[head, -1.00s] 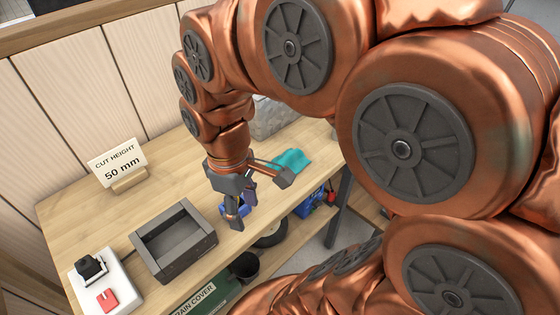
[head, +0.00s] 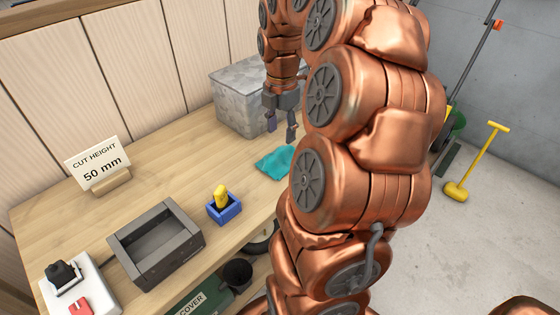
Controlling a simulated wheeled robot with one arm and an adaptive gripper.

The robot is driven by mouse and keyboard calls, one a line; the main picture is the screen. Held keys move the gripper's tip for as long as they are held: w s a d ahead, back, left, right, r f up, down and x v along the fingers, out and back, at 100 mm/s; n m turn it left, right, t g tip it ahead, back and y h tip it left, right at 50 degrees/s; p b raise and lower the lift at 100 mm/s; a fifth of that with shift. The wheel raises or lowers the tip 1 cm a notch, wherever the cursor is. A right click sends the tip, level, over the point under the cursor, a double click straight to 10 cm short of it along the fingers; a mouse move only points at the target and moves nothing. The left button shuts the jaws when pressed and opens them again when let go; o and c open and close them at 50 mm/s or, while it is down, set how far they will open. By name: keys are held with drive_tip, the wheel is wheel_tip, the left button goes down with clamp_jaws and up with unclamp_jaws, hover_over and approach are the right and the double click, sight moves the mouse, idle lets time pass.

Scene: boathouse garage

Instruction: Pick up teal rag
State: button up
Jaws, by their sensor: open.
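The teal rag (head: 275,162) lies crumpled on the wooden bench near its right end, partly hidden by my arm. My gripper (head: 281,136) points down above the bench, just behind and above the rag, in front of the grey metal box. Its fingers are apart and I see nothing between them. The gripper looks clear of the rag, but the exact height is hard to tell.
The grey metal box (head: 232,104) stands at the back right of the bench (head: 75,215). A blue holder (head: 226,213) with a yellow item, an open grey tray (head: 118,247), a "CUT HEIGHT 50 mm" sign (head: 98,160) and a white switch box (head: 52,289) also stand there.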

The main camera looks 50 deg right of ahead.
sight(280, 151)
drive_tip(key=shift+w+a+f+p, duration=0.1)
drive_tip(key=shift+f+p, duration=0.25)
drive_tip(key=shift+f, duration=1.55)
drive_tip(key=shift+a+f+p, duration=0.1)
drive_tip(key=shift+f+p, duration=0.2)
drive_tip(key=shift+f, duration=1.6)
clamp_jaws()
